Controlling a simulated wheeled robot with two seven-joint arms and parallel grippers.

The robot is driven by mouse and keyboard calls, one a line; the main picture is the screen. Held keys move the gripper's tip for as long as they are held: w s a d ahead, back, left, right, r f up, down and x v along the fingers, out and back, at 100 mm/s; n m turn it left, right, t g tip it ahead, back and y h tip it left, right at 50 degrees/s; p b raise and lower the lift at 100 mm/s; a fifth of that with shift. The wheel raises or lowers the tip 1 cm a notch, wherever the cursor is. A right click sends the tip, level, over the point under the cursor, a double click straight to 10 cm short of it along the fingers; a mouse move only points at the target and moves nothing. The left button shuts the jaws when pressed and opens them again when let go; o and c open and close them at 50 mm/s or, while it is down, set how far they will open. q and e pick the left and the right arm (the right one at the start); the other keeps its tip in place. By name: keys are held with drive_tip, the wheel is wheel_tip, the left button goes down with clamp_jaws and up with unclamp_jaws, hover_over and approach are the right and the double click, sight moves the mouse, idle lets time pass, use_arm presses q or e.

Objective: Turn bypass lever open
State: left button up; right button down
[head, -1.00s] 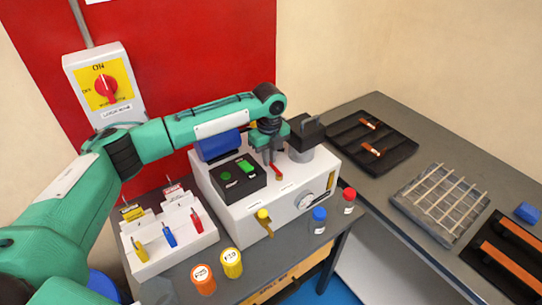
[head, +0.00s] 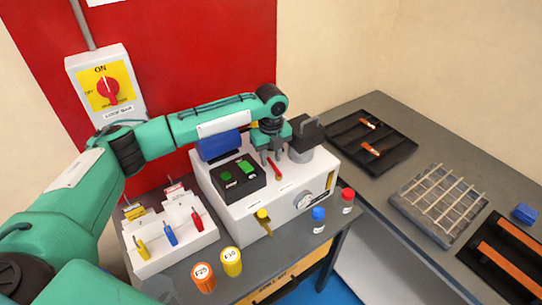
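The grey machine box (head: 235,208) stands on the bench. A red lever (head: 275,171) lies on its top, and a yellow-knobbed lever (head: 264,220) hangs on its front face. The labels beside them are too small to read, so I cannot tell which is named bypass. My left gripper (head: 270,158) points down just above and behind the red lever. Its two fingers look apart, with nothing seen between them. Whether a finger touches the lever is unclear. My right gripper is not in view.
A black box with green buttons (head: 238,177) sits left of the red lever. A gauge (head: 304,201) is on the front face. Blue-capped (head: 318,220) and red-capped bottles (head: 346,201) stand right; orange (head: 203,277) and yellow jars (head: 231,261) stand in front. A white key rack (head: 172,236) is left.

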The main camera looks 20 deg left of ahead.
sight(271, 161)
use_arm(q)
wheel_tip(271, 161, up, 14)
drive_tip(key=b, duration=0.3)
drive_tip(key=shift+f, duration=0.2)
